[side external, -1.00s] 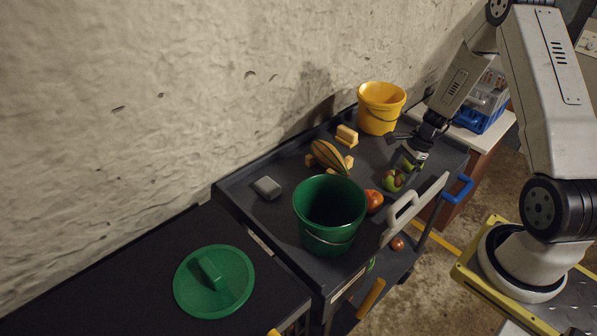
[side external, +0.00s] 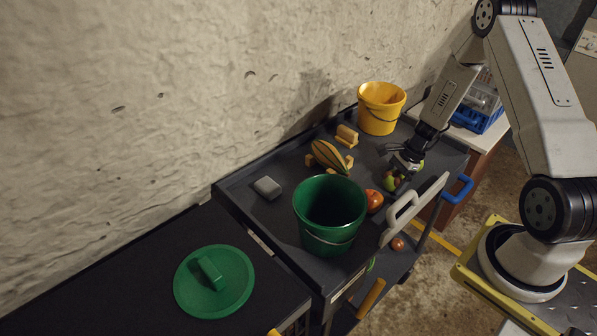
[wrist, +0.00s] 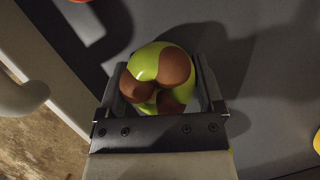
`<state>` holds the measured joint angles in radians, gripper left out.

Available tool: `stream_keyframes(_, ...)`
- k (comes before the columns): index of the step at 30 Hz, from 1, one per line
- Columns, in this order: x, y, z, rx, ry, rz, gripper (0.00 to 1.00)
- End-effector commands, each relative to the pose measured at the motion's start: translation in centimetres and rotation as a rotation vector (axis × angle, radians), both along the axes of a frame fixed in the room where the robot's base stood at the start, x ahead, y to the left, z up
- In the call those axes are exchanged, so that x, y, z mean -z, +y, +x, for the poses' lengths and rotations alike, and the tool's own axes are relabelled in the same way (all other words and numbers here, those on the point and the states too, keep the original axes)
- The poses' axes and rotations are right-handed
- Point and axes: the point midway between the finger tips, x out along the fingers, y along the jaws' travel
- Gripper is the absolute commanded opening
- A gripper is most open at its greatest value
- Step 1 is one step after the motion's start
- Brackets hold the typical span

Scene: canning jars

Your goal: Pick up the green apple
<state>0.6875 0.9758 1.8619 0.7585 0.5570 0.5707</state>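The green apple (side external: 390,183), with brown patches, sits on the dark top of the cart near its right side. In the wrist view the apple (wrist: 150,75) lies between my two fingers. My gripper (wrist: 160,85) is open around it, one finger on each side; the gaps are narrow and I cannot tell whether either finger touches. In the side view my gripper (side external: 398,170) is low over the apple and covers part of it.
A red-orange fruit (side external: 374,201) and a green bucket (side external: 330,222) stand left of the apple. A yellow bucket (side external: 381,108), a striped squash (side external: 329,156) and a yellow block (side external: 346,135) are farther back. A white cart handle (side external: 402,212) stands near the front edge.

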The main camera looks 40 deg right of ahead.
Motion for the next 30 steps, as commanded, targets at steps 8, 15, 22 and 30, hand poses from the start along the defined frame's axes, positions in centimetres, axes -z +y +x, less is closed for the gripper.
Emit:
stream_keyframes(8, 0.0, 0.0, 0.0, 0.0, 0.0, 0.0, 0.63)
stream_keyframes(15, -0.3, 0.0, 0.0, 0.0, 0.0, 0.0, 0.63)
stream_keyframes(22, -1.7, 0.0, 0.1, 0.0, -0.003, 0.001, 0.63)
stream_keyframes(30, -4.5, 0.4, -1.0, 0.001, -0.002, 0.001, 0.63)
